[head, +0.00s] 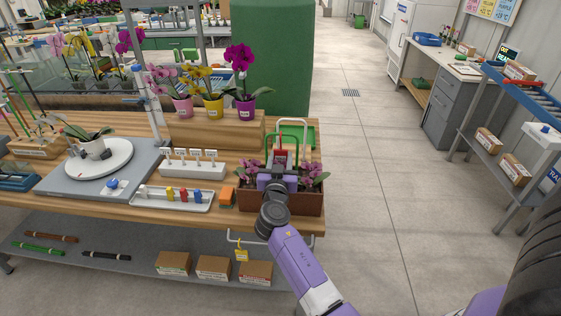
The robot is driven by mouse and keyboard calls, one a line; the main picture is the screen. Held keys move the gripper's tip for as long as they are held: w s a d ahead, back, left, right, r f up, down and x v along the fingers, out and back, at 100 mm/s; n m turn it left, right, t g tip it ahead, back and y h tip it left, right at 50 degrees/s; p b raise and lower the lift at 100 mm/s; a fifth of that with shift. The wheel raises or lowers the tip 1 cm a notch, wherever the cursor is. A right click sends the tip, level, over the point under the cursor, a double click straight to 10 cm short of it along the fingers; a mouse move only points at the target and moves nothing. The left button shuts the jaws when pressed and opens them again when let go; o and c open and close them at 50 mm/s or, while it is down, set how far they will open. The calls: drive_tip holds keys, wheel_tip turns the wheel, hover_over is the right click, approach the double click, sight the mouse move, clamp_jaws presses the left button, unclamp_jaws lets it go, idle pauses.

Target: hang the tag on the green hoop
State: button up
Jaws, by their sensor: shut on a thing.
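My gripper (279,168) is over the brown planter at the right end of the bench. It is shut on a small red and pale thing, which looks like the tag (281,156); my wrist hides its lower part. The green hoop (266,146) stands in the planter (290,203) and arches around the gripper's fingers in this view. I cannot tell whether the tag touches the hoop. A white hoop (305,128) stands just behind it.
Pink-purple flowers (312,174) fill the planter beside my gripper. A wooden riser (215,130) with potted orchids and a label rack (192,168) stand to the left. A yellow tag (241,254) hangs below the bench edge.

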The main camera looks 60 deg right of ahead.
drive_tip(key=shift+b+x, duration=0.6)
drive_tip(key=shift+x, duration=0.45)
drive_tip(key=shift+w+d, duration=0.1)
drive_tip(key=shift+d, duration=0.25)
drive_tip(key=shift+w+d+b, duration=0.2)
drive_tip(key=shift+d+b, duration=0.2)
drive_tip(key=shift+b, duration=0.05)
drive_tip(key=shift+f+b, duration=0.95)
drive_tip(key=shift+b, duration=0.3)
drive_tip(key=o, duration=1.2)
drive_tip(key=shift+o, duration=0.2)
drive_tip(key=shift+a, duration=0.15)
